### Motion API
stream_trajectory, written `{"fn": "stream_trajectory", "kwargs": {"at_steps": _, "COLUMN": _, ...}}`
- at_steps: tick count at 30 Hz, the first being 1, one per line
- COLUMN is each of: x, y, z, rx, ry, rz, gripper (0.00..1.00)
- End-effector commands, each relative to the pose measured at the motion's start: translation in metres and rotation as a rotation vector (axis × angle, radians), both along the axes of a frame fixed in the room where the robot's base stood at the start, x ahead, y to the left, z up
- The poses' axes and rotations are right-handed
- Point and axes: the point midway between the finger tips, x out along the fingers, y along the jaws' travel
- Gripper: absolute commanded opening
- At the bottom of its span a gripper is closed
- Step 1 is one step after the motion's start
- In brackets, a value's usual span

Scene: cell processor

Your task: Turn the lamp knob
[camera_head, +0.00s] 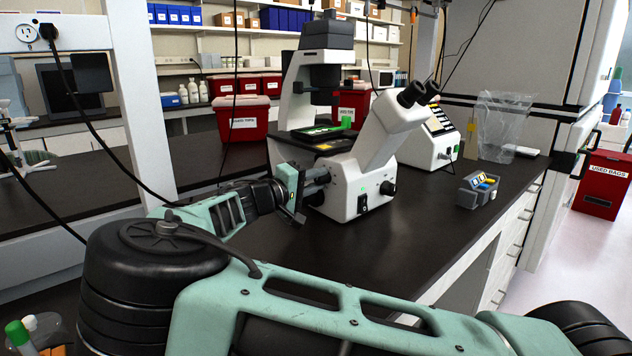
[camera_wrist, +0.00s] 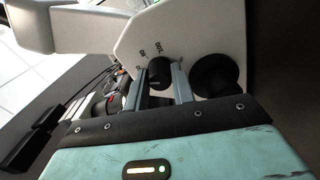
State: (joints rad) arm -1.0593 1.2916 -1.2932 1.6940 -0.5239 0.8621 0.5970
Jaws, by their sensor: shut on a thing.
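A white microscope (camera_head: 350,185) stands on the dark bench. In the wrist view its white side panel (camera_wrist: 185,35) carries a small black lamp knob (camera_wrist: 159,72) with printed marks around it. My gripper (camera_wrist: 158,85) has one finger on each side of this knob and is shut on it. In the head view my gripper (camera_head: 318,182) reaches the left side of the microscope base, and the knob is hidden there. A larger black knob (camera_wrist: 216,77) sits just right of the fingers in the wrist view.
A grey tray of small coloured items (camera_head: 478,192) and a clear plastic container (camera_head: 505,128) stand to the right. Red bins (camera_head: 243,117) are behind the microscope. A white post (camera_head: 122,90) and hanging cables are on the left.

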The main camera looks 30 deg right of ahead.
Motion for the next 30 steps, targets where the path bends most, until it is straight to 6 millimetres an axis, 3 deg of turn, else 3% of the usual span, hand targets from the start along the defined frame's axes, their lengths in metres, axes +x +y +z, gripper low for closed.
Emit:
{"fn": "stream_trajectory", "kwargs": {"at_steps": 1, "x": -0.001, "y": 0.0, "z": -0.002, "rx": 0.002, "ry": 0.002, "rz": -0.002, "gripper": 0.02}}
{"fn": "stream_trajectory", "kwargs": {"at_steps": 2, "x": -0.001, "y": 0.0, "z": -0.002, "rx": 0.002, "ry": 0.002, "rz": -0.002, "gripper": 0.3}}
{"fn": "stream_trajectory", "kwargs": {"at_steps": 4, "x": -0.001, "y": 0.0, "z": -0.002, "rx": 0.002, "ry": 0.002, "rz": -0.002, "gripper": 0.47}}
{"fn": "stream_trajectory", "kwargs": {"at_steps": 13, "x": 0.0, "y": 0.001, "z": -0.001, "rx": 0.001, "ry": 0.001, "rz": 0.0, "gripper": 0.47}}
{"fn": "stream_trajectory", "kwargs": {"at_steps": 17, "x": -0.002, "y": 0.012, "z": -0.001, "rx": 0.001, "ry": 0.001, "rz": 0.002, "gripper": 0.47}}
{"fn": "stream_trajectory", "kwargs": {"at_steps": 30, "x": -0.02, "y": 0.107, "z": -0.002, "rx": 0.002, "ry": 0.0, "rz": 0.005, "gripper": 0.47}}
